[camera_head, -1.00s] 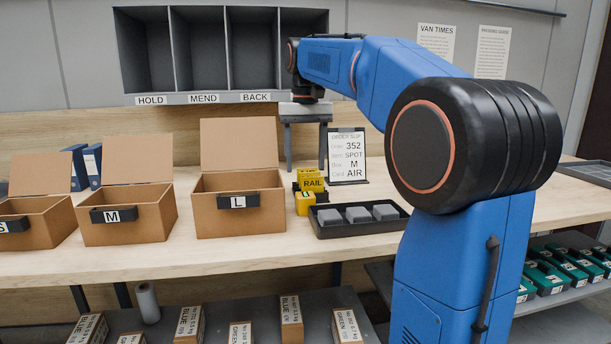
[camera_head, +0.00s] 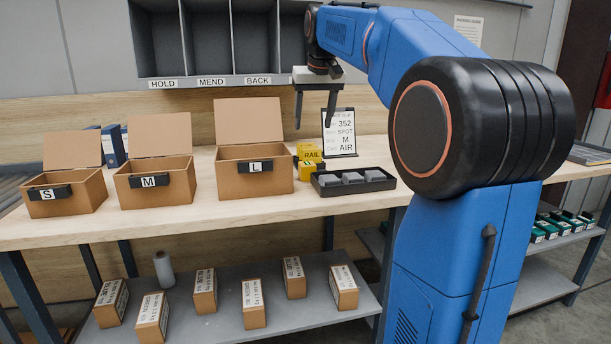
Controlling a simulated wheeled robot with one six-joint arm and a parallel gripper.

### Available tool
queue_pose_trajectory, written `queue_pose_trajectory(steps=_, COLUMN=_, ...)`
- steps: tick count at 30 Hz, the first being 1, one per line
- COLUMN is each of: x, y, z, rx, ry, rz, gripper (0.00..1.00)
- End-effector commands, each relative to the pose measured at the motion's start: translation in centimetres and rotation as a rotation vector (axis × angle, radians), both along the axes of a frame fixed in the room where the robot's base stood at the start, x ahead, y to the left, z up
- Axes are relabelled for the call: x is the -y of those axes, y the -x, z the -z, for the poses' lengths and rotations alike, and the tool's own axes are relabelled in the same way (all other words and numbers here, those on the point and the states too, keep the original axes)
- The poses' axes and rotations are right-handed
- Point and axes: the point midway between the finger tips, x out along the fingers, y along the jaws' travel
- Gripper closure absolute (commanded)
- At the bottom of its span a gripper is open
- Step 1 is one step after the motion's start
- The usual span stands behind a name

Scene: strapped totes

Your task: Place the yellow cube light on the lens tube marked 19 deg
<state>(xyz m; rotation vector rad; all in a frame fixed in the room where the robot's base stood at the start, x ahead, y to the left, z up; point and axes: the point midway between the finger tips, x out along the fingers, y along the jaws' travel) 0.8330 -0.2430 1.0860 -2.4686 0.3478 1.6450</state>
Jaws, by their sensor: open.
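My gripper (camera_head: 315,115) is open and empty, fingers pointing down, above the bench and in front of the order slip stand. Small yellow blocks (camera_head: 309,153), one lettered RAIL, stand on the bench below it, between the L box and a dark tray. I cannot tell whether any of them is a cube light. I make out no lens tube and no 19 deg mark; the small print on the lower cartons is too fine to read.
Open cardboard boxes marked S (camera_head: 65,203), M (camera_head: 155,190) and L (camera_head: 255,176) line the bench. The dark tray (camera_head: 352,188) holds grey blocks. The order slip (camera_head: 339,133) stands behind it. Dark cubbies (camera_head: 208,45) hang above.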

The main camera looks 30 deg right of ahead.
Motion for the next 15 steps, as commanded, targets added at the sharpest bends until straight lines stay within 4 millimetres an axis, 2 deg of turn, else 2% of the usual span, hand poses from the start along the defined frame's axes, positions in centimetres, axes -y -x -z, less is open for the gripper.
queue_pose_trajectory(steps=15, x=0.9, y=-3.2, z=8.4, rx=-0.004, ry=-0.001, rz=0.0, gripper=0.39)
